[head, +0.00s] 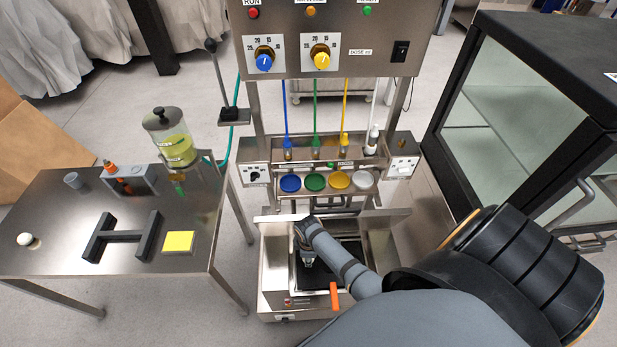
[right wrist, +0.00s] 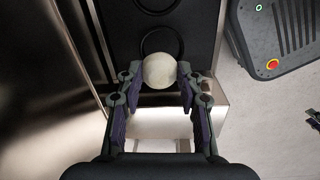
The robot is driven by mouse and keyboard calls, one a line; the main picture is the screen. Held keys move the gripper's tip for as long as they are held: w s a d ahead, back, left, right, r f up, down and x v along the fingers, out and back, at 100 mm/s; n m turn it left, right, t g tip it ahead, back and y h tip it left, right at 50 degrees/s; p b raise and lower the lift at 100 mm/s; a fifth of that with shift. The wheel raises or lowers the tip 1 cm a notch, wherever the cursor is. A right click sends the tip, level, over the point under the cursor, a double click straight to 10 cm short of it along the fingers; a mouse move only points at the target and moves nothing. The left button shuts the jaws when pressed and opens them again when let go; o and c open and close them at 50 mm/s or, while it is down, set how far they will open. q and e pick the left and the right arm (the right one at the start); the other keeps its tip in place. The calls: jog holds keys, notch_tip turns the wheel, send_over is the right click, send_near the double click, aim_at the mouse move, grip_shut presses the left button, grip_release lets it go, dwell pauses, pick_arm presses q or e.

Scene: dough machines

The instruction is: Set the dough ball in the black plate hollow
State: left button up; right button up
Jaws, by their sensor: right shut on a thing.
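The pale dough ball (right wrist: 159,70) is between the fingertips of my right gripper (right wrist: 159,75) in the right wrist view. The gripper is shut on it. Behind the ball is the black plate (right wrist: 195,22) with round ring-shaped outlines; one hollow (right wrist: 160,31) is just beyond the ball and partly hidden by it. I cannot tell whether the ball touches the plate. In the head view my right gripper (head: 307,261) points down over the black plate (head: 322,279) in the steel machine, and the ball is not clear there. My left gripper is not in view.
The steel machine (head: 275,285) has walls around the plate and an orange handle (head: 334,296) in front. A steel table (head: 60,210) stands left with a black H-shaped block (head: 122,236). A glass-sided cabinet (head: 520,110) stands right.

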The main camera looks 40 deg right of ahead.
jog(key=shift+f+b, duration=0.3)
jog(key=shift+f, duration=0.85)
jog(key=shift+f+b, duration=0.65)
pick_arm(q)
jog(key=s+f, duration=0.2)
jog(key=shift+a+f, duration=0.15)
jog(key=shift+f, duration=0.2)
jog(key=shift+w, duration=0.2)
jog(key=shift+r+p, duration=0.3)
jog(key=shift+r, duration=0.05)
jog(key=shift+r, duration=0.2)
